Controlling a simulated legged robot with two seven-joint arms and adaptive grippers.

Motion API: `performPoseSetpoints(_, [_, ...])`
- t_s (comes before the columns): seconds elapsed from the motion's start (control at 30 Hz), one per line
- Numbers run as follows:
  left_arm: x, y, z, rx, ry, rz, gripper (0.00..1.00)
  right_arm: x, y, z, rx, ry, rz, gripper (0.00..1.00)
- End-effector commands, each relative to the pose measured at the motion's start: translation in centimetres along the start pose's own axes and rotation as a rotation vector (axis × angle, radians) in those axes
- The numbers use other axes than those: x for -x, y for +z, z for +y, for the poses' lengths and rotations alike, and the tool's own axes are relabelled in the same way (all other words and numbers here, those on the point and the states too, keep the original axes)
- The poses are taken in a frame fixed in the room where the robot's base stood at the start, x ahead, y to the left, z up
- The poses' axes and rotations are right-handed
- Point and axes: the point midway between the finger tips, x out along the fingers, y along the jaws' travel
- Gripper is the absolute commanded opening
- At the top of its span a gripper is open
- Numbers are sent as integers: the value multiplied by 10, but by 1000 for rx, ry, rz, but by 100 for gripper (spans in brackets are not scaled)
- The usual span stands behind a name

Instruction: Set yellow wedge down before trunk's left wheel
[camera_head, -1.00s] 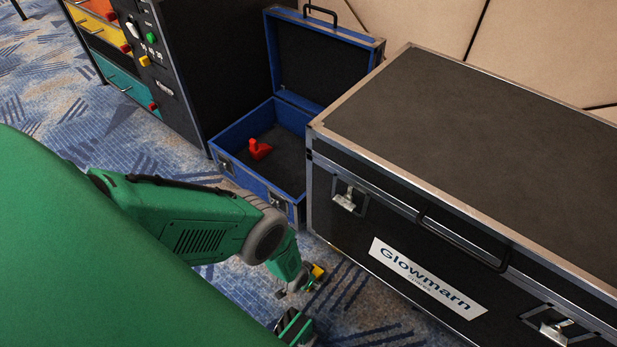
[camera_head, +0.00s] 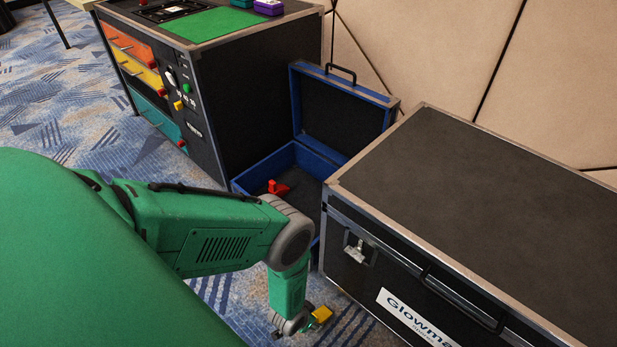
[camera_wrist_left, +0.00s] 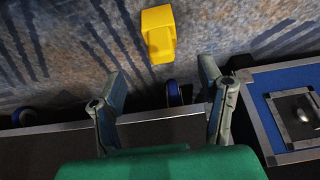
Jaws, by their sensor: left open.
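The yellow wedge (camera_wrist_left: 158,33) lies on the patterned carpet in the left wrist view, beyond my fingertips and touching neither finger. It also shows beside my left wrist in the head view (camera_head: 322,314). My left gripper (camera_wrist_left: 162,73) is open and empty, its two fingers spread wide. A blue-and-dark wheel (camera_wrist_left: 175,92) shows at the trunk's lower edge, between the fingers and a little apart from the wedge. The black trunk (camera_head: 480,170) stands at the right in the head view. Its wheels are hidden there. My right gripper is not in view.
An open blue case (camera_head: 262,174) with a red object (camera_head: 278,187) inside stands left of the trunk. A black cabinet (camera_head: 255,90) with coloured drawers is behind. Another wheel (camera_wrist_left: 24,117) shows at the left wrist view's left edge. Carpet around the wedge is clear.

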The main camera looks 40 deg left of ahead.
Motion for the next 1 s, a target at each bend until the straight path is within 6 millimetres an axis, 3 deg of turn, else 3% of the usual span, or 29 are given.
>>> performPoseSetpoints(0.27, [13, -4, -2, 0, -1, -8, 62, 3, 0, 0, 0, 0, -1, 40])
performPoseSetpoints(0.37, [32, -12, -6, -1, -2, -35, 62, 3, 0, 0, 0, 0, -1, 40])
performPoseSetpoints(0.47, [70, -22, -12, -3, -5, -79, 62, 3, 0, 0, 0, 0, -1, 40])
performPoseSetpoints(0.63, [160, -31, -22, 1, -9, -169, 62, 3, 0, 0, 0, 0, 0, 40])
performPoseSetpoints(0.8, [261, -27, -29, 12, -14, -252, 62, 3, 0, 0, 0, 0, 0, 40])
performPoseSetpoints(0.9, [311, -21, -30, 17, -15, -291, 62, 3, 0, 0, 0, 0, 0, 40])
performPoseSetpoints(1.0, [345, -16, -31, 22, -16, -316, 62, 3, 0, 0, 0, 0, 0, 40])
